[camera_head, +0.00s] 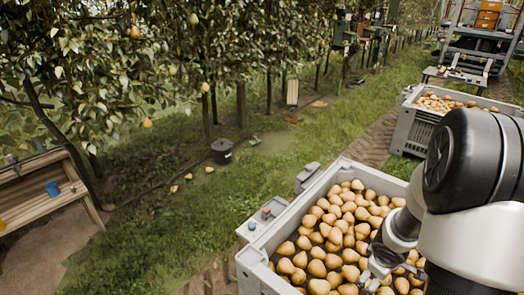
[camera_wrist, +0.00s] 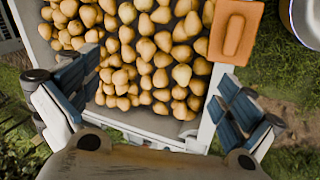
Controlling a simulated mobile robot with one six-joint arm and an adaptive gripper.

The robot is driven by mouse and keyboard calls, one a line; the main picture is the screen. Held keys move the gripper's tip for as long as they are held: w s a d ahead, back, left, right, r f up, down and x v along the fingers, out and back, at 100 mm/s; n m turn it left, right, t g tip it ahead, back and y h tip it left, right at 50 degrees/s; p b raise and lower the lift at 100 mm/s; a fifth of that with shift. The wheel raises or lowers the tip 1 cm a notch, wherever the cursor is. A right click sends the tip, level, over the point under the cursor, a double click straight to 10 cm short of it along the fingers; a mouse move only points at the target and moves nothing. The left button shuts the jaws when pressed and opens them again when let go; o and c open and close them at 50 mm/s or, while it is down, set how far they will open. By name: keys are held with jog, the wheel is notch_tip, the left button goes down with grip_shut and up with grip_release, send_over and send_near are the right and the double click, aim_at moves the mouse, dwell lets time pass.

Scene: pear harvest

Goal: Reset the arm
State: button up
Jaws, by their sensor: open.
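My gripper (camera_wrist: 152,112) shows in the wrist view with its two blue-padded fingers spread wide apart and nothing between them. Below it lies a grey crate (camera_wrist: 165,139) filled with yellow-brown pears (camera_wrist: 140,55). In the head view my arm reaches in from the right, and my gripper (camera_head: 374,275) is over the front right part of the same crate (camera_head: 262,243). My arm hides part of the crate's right side there. The fingers are hard to make out in the head view.
Pear trees (camera_head: 210,40) stand at the left and back, with a few hanging pears. A second crate of pears (camera_head: 404,131) stands behind. A wooden bench (camera_head: 45,203) is at the left, and a black bucket (camera_head: 222,151) stands on the ground. Grass between trees and crates is mostly clear.

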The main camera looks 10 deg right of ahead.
jog(key=s+a+r+m+t+h, duration=0.15)
jog(key=a+r, duration=0.25)
jog(key=r, duration=0.4)
jog(key=s+a+r+m+g, duration=0.1)
jog(key=a+r+m, duration=0.15)
jog(key=r, duration=0.65)
jog(key=s+a+r+y, duration=0.2)
jog(key=s+a, duration=0.4)
jog(key=a, duration=0.3)
jog(key=s+a+r+m+t+y, duration=0.1)
jog(key=s+a+r+y, duration=0.2)
jog(key=s+a, duration=0.3)
jog(key=a+r, duration=0.1)
jog(key=a, duration=0.3)
jog(key=shift+r+m, duration=0.3)
